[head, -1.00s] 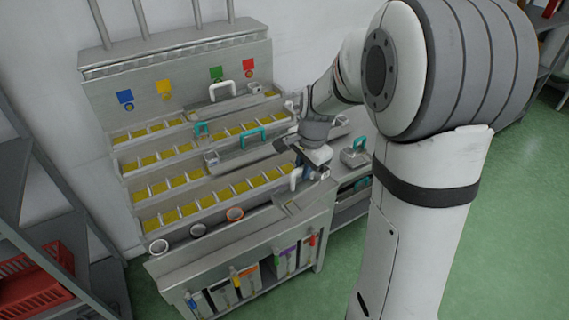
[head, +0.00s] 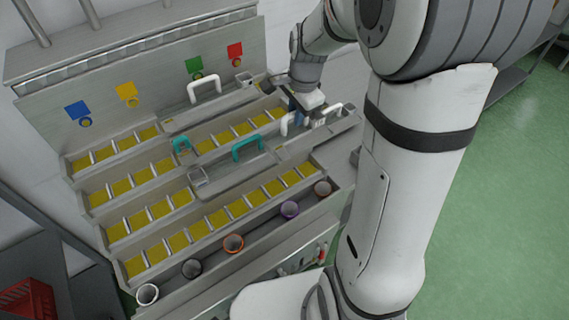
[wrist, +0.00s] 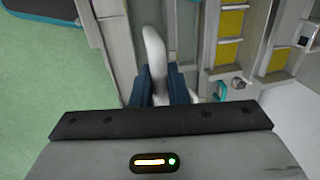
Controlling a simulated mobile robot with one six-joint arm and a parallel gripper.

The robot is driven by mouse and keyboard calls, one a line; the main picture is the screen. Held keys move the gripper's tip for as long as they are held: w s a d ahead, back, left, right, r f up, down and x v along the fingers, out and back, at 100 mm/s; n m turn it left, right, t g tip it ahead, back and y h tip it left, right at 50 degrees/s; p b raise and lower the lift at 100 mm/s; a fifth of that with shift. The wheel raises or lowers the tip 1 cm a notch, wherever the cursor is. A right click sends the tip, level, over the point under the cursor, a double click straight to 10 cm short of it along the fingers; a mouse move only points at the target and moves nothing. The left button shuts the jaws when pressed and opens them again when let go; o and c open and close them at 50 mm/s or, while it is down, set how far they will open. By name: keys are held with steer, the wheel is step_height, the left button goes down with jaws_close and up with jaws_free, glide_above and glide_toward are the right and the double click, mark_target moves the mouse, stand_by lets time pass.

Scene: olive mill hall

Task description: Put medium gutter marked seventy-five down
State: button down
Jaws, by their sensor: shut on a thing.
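My gripper (head: 297,117) is shut on the white handle (head: 286,124) of a grey metal gutter (head: 340,126). The held gutter is at the right end of the stepped rack; I cannot tell whether it touches the rack. In the wrist view the white handle (wrist: 153,55) stands between the blue fingers of my gripper (wrist: 157,88). No number is readable on the gutter. Another gutter with teal handles (head: 248,148) lies across the middle rows. A gutter with a white handle (head: 204,86) lies on the upper row.
The rack's rows hold several yellow-filled compartments (head: 205,220). Several ringed cups (head: 233,243) stand along the front ledge. Blue, yellow, green and red tags (head: 77,112) mark the back panel. A red crate (head: 28,300) is at lower left. Green floor (head: 500,200) is open at right.

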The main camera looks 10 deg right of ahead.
step_height(320, 180, down, 18)
steer(key=p, duration=0.1)
steer(key=shift+r, duration=0.2)
steer(key=shift+a, duration=0.1)
steer(key=shift+f, duration=0.2)
steer(key=c, duration=1.7)
jaws_free()
steer(key=shift+s, duration=0.1)
steer(key=shift+r, duration=0.15)
